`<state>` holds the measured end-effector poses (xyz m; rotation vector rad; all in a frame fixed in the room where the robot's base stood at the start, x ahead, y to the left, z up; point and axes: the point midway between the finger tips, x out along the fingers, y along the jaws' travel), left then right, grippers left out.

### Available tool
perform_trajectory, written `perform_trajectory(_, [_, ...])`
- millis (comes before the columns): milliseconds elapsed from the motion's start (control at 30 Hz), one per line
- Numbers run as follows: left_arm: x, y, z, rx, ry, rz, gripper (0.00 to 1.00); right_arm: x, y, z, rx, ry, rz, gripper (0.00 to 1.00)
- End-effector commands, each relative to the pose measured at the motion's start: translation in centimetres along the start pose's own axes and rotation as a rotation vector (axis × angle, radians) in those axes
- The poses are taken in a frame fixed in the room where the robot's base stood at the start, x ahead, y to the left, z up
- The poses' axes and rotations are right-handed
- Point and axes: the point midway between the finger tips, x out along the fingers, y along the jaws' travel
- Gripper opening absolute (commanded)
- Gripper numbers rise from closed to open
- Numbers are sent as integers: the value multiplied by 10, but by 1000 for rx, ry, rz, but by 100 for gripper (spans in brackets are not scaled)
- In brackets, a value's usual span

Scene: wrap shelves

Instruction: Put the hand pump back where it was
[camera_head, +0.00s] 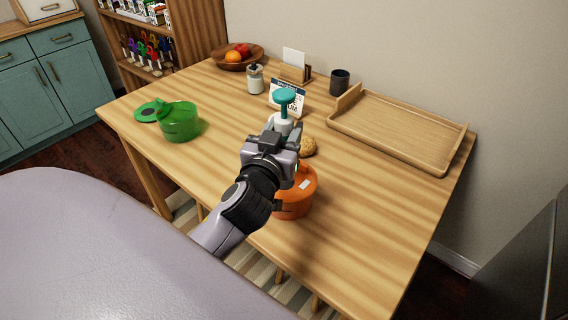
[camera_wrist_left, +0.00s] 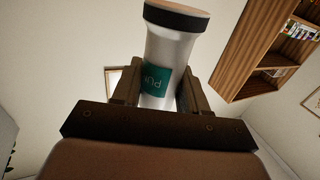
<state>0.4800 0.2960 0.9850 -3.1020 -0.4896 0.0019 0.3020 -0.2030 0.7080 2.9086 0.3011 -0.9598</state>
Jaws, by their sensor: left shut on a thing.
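The hand pump has a teal top (camera_head: 284,96) and a white body. My left gripper (camera_head: 283,127) is shut on it and holds it above the wooden table, near the orange pot in the head view. The left wrist view shows the white pump body (camera_wrist_left: 166,62) with a green label and a dark band at its end, between the two fingers (camera_wrist_left: 157,95). The lower part of the pump is hidden by the gripper in the head view. My right gripper is in neither view.
An orange pot (camera_head: 303,184) and a cookie (camera_head: 308,146) are close by my gripper. A green pot (camera_head: 180,124), jar (camera_head: 255,79), sign (camera_head: 291,102), dark cup (camera_head: 339,82), fruit bowl (camera_head: 227,62) and wooden tray (camera_head: 386,126) stand around. The table's right front (camera_head: 370,235) is clear.

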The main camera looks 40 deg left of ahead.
Motion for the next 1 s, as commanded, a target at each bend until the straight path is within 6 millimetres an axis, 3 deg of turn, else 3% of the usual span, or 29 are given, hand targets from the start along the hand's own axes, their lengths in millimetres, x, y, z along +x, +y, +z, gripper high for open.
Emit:
perform_trajectory(33, [0, 0, 15, 1, -3, 0, 6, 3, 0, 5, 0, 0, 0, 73])
perform_trajectory(100, [0, 0, 25, 0, -2, 0, 6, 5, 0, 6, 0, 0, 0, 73])
perform_trajectory(267, [0, 0, 36, -1, 1, -1, 6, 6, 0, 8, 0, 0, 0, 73])
perform_trajectory(500, [0, 0, 70, -1, 0, -1, 6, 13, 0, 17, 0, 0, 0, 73])
perform_trajectory(1000, [0, 0, 78, -3, 2, 0, 6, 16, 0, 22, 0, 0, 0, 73])
